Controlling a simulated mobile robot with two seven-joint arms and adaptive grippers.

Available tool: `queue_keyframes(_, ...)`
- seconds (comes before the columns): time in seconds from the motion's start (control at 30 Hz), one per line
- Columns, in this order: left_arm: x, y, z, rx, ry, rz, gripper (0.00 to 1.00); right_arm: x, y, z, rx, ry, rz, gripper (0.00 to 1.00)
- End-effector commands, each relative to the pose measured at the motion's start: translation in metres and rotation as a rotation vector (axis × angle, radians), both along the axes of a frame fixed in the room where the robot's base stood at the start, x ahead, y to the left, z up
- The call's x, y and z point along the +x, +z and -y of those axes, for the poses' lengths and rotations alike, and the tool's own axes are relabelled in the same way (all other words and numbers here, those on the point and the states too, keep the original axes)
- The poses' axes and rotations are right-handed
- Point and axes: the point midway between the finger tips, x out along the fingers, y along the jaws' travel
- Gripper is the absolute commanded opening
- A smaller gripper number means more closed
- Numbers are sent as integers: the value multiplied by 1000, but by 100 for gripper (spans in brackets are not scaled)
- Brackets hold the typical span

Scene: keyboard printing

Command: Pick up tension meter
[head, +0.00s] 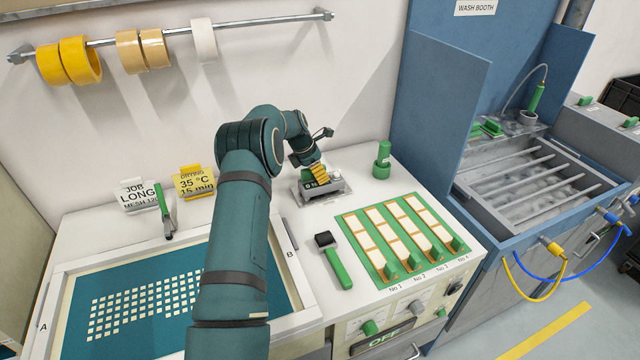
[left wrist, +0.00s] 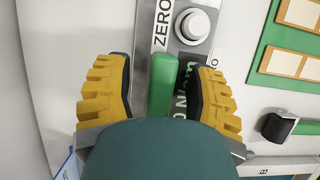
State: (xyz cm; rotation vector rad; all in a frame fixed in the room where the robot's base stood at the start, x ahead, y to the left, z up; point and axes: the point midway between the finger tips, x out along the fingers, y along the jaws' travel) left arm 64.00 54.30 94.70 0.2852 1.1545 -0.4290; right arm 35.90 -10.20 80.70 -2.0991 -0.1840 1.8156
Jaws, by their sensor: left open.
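The tension meter (head: 312,184), with a green grip and a small dark display, sits on the white worktop at a grey holder (head: 341,188). In the left wrist view its green grip (left wrist: 162,84) stands between my fingers, and part of the display reading is hidden by the right finger. The holder (left wrist: 154,15) carries the word ZERO. My left gripper (head: 317,171) is over the meter. In the left wrist view its yellow ribbed fingers (left wrist: 160,90) are open on either side of the grip, with a gap at the left finger. My right gripper does not show.
A dark-headed green-handled tool (head: 334,262) and a green board with white strips (head: 402,236) lie to the right. A framed screen (head: 140,300) lies to the left. Tape rolls (head: 78,60) hang on the wall rail.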

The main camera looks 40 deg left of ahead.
Motion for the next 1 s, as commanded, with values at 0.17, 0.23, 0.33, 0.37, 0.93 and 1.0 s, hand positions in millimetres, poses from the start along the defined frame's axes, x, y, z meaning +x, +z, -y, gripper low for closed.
queue_keyframes(0.17, 1, -2, 0, 1, 0, 0, 55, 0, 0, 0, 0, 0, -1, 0)
queue_keyframes(0.23, 1, -2, 0, 1, 0, 0, 55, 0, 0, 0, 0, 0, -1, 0)
queue_keyframes(0.33, 1, -2, 0, 1, 0, 0, 33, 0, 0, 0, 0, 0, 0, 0)
queue_keyframes(0.37, 1, -2, 0, 1, 0, 0, 22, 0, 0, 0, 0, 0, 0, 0)
queue_keyframes(0.93, 1, 0, 1, 1, -1, 1, 0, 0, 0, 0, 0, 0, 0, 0)
queue_keyframes(1.0, 1, 4, 1, 1, -1, 1, 0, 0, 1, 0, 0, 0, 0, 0)
